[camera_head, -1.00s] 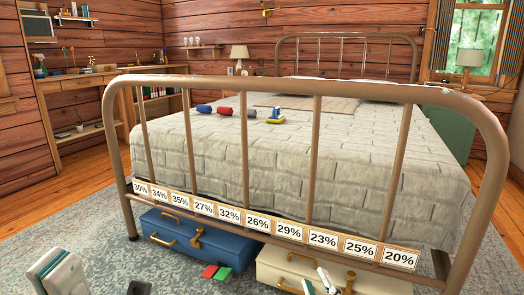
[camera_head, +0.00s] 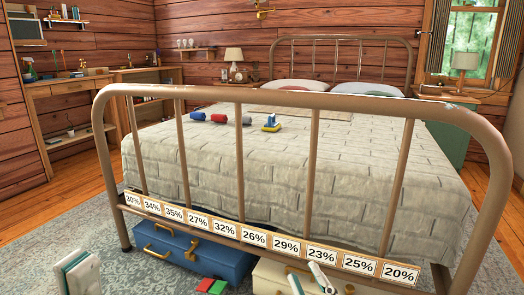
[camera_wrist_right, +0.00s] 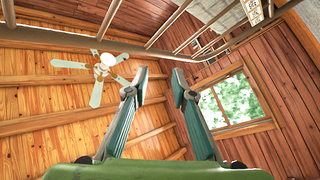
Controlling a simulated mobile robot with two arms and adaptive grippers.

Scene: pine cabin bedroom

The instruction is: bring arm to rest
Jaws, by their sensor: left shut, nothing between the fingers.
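My left gripper (camera_head: 77,274) shows at the lower left of the head view, shut and empty, above the grey rug. My right gripper (camera_head: 308,279) is at the bottom of the head view, in front of the cream case under the bed. Its two green-and-grey fingers stand well apart in the right wrist view (camera_wrist_right: 160,90), with nothing between them. That wrist camera looks up at the ceiling and window. Most of both arms is out of the head view.
A bed with a brown metal footboard (camera_head: 300,101) stands close in front, with percentage cards along its lower rail. A blue case (camera_head: 190,248) and a cream case (camera_head: 268,279) lie beneath. Red and green pieces (camera_head: 211,286) lie on the rug (camera_head: 45,240). A desk (camera_head: 70,88) stands left.

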